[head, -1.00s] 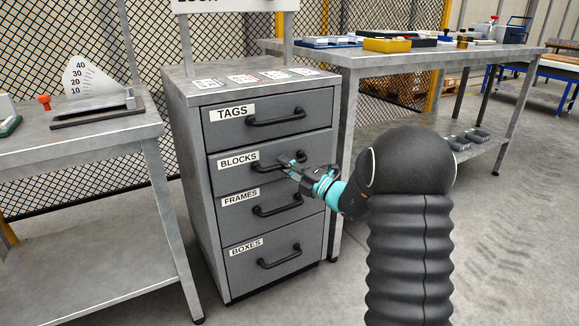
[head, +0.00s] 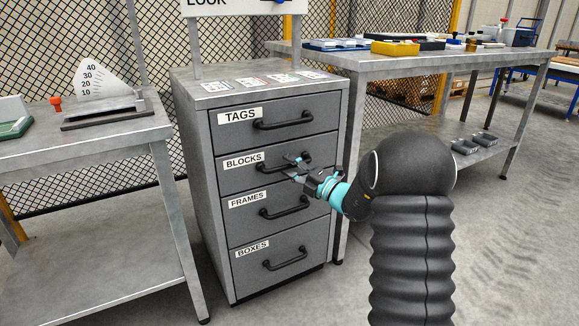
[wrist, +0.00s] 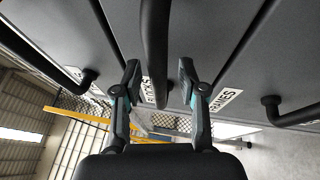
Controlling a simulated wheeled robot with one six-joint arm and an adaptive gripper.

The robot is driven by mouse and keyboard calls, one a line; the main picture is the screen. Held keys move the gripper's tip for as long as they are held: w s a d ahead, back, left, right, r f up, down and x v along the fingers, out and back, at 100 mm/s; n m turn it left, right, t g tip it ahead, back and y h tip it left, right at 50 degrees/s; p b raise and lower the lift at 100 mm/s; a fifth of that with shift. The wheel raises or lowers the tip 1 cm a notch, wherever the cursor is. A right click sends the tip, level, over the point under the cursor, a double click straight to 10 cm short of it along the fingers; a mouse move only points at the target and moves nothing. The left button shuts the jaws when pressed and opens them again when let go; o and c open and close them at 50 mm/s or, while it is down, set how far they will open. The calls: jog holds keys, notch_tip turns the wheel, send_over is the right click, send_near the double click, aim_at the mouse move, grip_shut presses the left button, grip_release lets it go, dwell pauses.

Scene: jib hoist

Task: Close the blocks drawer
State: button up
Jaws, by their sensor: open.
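The blocks drawer (head: 232,180) is the second from the top in the grey cabinet, with a white BLOCKS label. Its front looks about level with its neighbours in the head view; a small gap cannot be ruled out. Its black bar handle (head: 265,168) is partly hidden by my gripper (head: 294,168). My gripper is open at the right part of this handle. In the wrist view, the handle (wrist: 155,50) runs between the two spread fingers of my gripper (wrist: 160,80), with space on both sides. I cannot tell whether either finger touches it.
The tags drawer (head: 225,135) above, and the frames drawer (head: 243,222) and boxes drawer (head: 245,275) below, look shut, with protruding handles. A workbench (head: 85,140) stands left and another bench (head: 440,60) right. Floor is clear before the cabinet.

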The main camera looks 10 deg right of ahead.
jog(key=v, duration=1.1)
jog(key=shift+s, duration=0.25)
jog(key=shift+d, duration=0.1)
